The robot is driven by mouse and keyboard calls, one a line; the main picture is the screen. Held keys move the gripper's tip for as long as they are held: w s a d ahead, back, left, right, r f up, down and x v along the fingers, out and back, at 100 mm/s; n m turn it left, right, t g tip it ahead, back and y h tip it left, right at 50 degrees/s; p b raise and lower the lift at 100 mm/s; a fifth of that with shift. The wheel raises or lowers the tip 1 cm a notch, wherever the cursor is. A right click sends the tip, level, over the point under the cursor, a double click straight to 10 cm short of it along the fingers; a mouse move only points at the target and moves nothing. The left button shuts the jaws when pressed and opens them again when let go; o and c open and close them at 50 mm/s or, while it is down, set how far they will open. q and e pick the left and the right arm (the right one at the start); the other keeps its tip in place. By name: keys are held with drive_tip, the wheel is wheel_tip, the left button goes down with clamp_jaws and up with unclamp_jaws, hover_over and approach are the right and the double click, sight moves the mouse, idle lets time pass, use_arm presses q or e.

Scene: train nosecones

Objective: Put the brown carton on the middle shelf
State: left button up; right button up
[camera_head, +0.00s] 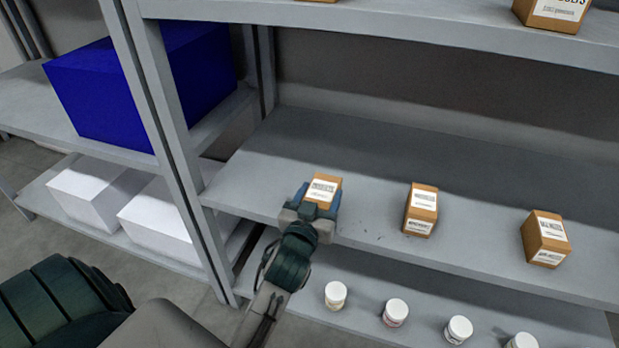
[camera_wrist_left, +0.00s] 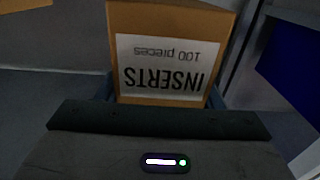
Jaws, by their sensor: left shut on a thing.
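A brown carton (camera_head: 323,189) with a white label is at the left end of the middle shelf (camera_head: 375,170), near its front edge. In the left wrist view the carton (camera_wrist_left: 170,22) fills the space ahead of the gripper, and its label reads "INSERTS 100 pieces" upside down. My left gripper (camera_head: 318,203) is shut on this carton from the front. Whether the carton's base touches the shelf board is hidden by the gripper. My right gripper is not in view.
Two more brown cartons (camera_head: 421,210) (camera_head: 546,238) stand to the right on the same shelf. Several white jars (camera_head: 396,311) stand on the lower shelf. A grey upright (camera_head: 165,120) is left of my arm, with a blue box (camera_head: 145,90) and white boxes (camera_head: 98,193) beyond it.

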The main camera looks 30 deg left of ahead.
use_arm(q)
drive_tip(key=w+a+f, duration=0.1)
drive_tip(key=w+a, duration=0.1)
drive_tip(key=a, duration=0.1)
drive_tip(key=w+a+f, duration=0.1)
drive_tip(key=w+a, duration=0.2)
drive_tip(key=w+a+f, duration=0.1)
drive_tip(key=w+a, duration=0.1)
drive_tip(key=a, duration=0.1)
drive_tip(key=shift+w+f, duration=0.2)
drive_tip(key=shift+f, duration=0.55)
drive_tip(key=o, duration=0.9)
drive_tip(key=shift+o, duration=1.2)
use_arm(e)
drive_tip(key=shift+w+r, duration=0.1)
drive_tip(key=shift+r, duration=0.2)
